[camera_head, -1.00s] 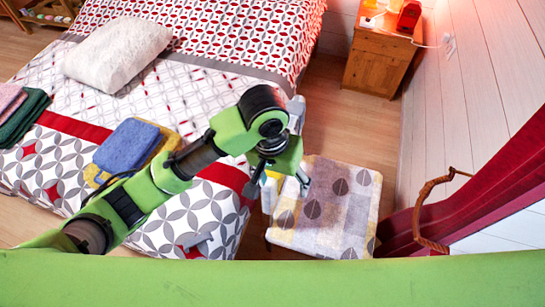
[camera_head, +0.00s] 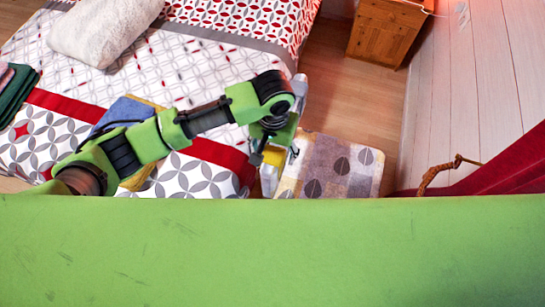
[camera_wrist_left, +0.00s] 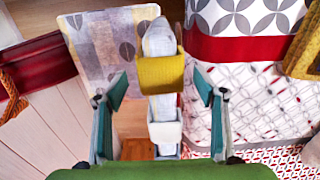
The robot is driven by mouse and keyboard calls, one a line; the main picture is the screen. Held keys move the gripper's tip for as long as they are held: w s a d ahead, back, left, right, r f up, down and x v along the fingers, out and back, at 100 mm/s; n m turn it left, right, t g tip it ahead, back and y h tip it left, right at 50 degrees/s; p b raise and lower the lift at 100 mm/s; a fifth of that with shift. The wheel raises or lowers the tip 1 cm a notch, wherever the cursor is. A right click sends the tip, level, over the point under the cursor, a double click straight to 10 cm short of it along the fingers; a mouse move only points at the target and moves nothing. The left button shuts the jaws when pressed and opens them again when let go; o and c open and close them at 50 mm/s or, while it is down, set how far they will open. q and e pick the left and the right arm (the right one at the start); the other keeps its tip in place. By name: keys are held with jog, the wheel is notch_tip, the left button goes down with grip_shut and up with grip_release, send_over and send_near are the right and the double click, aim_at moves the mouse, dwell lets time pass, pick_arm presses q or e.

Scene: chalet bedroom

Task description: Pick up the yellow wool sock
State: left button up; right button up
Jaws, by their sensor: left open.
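The yellow wool sock (camera_wrist_left: 160,74) shows in the left wrist view as a folded yellow piece against a narrow row of pale grey and white items (camera_wrist_left: 164,137). In the head view a bit of yellow (camera_head: 269,181) shows just below my left gripper (camera_head: 274,157), mostly covered by it. My left gripper, also in the left wrist view (camera_wrist_left: 160,86), is open. Its two teal fingers stand on either side of the sock in that picture, with visible gaps. I cannot tell how far beyond the fingertips the sock lies. My right gripper is not in view.
The bed (camera_head: 205,178) is close on the left, with a blue folded cloth (camera_head: 122,112) and a white pillow (camera_head: 100,30) on it. A leaf-patterned mat (camera_head: 340,165) lies at the right. A wooden nightstand (camera_head: 385,35) and a red curtain (camera_head: 500,160) stand near the wall.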

pick_arm(q)
notch_tip(320, 180, down, 4)
jog(key=shift+s+a+r+p, duration=0.1)
jog(key=shift+s+r+p, duration=0.05)
jog(key=shift+p, duration=0.35)
jog(key=shift+f, duration=0.45)
jog(key=c, duration=1.2)
notch_tip(320, 180, up, 18)
jog(key=b, duration=0.2)
jog(key=s+a+r+n+b, duration=0.1)
jog(key=s+a+r, duration=0.1)
jog(key=a, duration=0.7)
jog(key=s+a+r+n+b, duration=0.1)
jog(key=a+r+n, duration=0.1)
jog(key=a, duration=0.8)
jog(key=shift+s+n, duration=0.3)
jog(key=shift+s, duration=0.05)
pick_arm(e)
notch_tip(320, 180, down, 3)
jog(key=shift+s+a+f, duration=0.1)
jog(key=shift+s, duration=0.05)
